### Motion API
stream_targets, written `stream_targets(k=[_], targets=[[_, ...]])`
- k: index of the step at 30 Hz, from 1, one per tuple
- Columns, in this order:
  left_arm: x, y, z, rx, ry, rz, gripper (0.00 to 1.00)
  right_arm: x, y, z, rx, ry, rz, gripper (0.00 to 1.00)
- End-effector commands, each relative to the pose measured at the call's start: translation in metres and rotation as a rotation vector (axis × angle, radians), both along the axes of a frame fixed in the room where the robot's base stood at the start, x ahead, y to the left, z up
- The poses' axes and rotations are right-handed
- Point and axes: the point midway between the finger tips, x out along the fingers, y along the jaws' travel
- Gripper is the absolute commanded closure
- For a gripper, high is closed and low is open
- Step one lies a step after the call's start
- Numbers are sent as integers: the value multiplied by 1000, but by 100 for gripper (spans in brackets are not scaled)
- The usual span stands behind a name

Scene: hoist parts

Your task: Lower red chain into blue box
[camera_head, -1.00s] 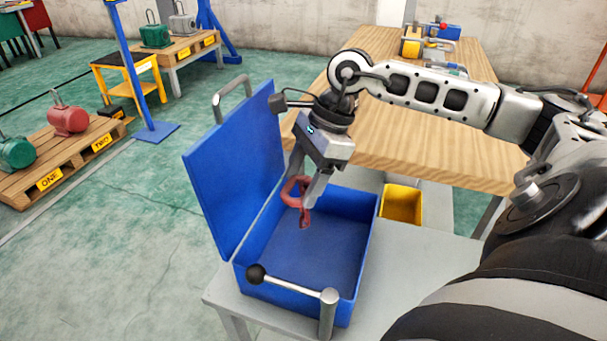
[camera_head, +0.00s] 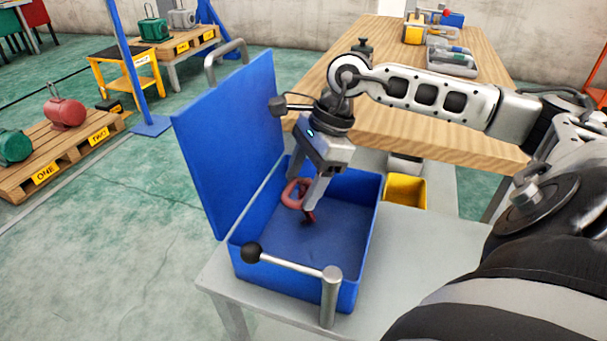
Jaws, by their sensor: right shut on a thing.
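The blue box (camera_head: 347,270) stands on a grey table with its lid (camera_head: 228,145) raised on the left side. My right gripper (camera_head: 308,198) points down into the open box near its back left part. It is shut on the red chain (camera_head: 292,194), which hangs at the fingertips. The chain's lower end is close above the box floor, and a small dark shadow lies below it. I cannot tell whether it touches the floor. My left gripper is not in view.
A metal lever with a black ball knob (camera_head: 251,252) crosses the box's front edge. A yellow bin (camera_head: 405,191) stands right of the box. A wooden table (camera_head: 440,125) is behind. Pallets with motors (camera_head: 66,113) stand on the floor at left.

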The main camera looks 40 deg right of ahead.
Motion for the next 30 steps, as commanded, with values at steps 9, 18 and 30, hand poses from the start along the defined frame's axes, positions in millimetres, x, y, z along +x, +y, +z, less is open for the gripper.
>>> stream_targets(k=[9, 18, 30], targets=[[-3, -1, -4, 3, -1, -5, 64, 0, 0, -7, 0, -2, 1, 88], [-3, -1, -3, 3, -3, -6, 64, 0, 0, -7, 0, -2, 1, 12], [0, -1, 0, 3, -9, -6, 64, -2, -8, 10, -3, -2, -1, 12]])
